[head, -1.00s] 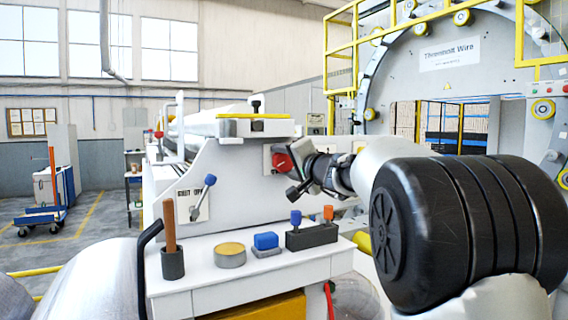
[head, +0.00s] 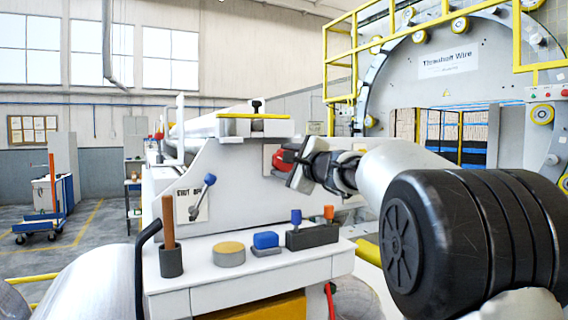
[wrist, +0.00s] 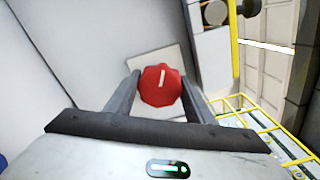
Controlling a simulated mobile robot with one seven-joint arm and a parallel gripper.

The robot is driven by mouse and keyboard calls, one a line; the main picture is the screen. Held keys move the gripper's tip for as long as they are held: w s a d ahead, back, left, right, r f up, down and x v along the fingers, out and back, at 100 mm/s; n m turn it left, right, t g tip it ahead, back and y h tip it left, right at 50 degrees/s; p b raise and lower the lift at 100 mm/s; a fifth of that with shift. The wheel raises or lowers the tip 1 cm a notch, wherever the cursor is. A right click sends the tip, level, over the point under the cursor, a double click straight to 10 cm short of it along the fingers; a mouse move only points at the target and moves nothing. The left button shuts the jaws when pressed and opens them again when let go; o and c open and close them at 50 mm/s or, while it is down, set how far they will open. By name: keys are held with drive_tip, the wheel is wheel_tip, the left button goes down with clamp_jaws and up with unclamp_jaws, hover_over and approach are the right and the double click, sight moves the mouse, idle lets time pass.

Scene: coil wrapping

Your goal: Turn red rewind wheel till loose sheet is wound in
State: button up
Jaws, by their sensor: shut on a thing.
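The red rewind wheel (wrist: 160,85) is a faceted red knob with a pale line on its face, set on a light square plate (wrist: 152,60). My gripper (wrist: 158,93) has one finger on each side of the wheel and is shut on it. In the head view, the red wheel (head: 283,158) shows on the white machine's side panel, partly covered by my gripper (head: 296,172). The pale line points nearly straight up in the wrist view. I cannot make out a loose sheet in either view.
Below the wheel, a white ledge (head: 220,279) holds a yellow-topped round tin (head: 229,254), a blue block (head: 266,241) and a dark holder with a brown handle (head: 169,240). A blue-tipped lever (head: 203,196) is left of the wheel. Yellow railings stand at right.

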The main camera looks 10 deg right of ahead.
drive_tip(key=m+p, duration=0.1)
drive_tip(key=m, duration=0.5)
drive_tip(key=shift+m, duration=0.3)
drive_tip(key=m+p, duration=0.1)
drive_tip(key=m, duration=0.5)
drive_tip(key=shift+p, duration=0.35)
drive_tip(key=o, duration=1)
drive_tip(key=shift+s+d, duration=0.1)
